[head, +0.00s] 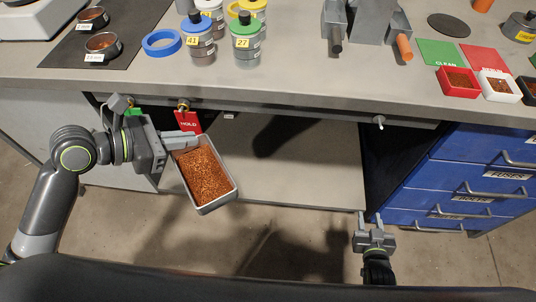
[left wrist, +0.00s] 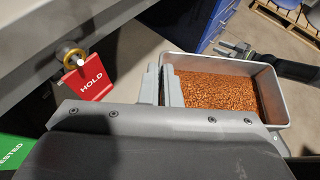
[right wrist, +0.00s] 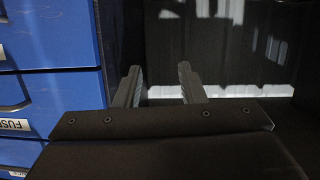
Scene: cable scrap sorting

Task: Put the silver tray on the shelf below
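The silver tray (head: 232,192) is filled with copper-coloured granules and hangs in the air in front of the bench, below the bench top's edge.
A red HOLD tag (head: 188,122) hangs from the bench's front beside my left gripper. Blue drawers (head: 450,185) stand at the right of the shelf opening. Jars (head: 245,42), small trays (head: 458,83) and a blue tape ring (head: 161,43) occupy the bench top (head: 300,80).

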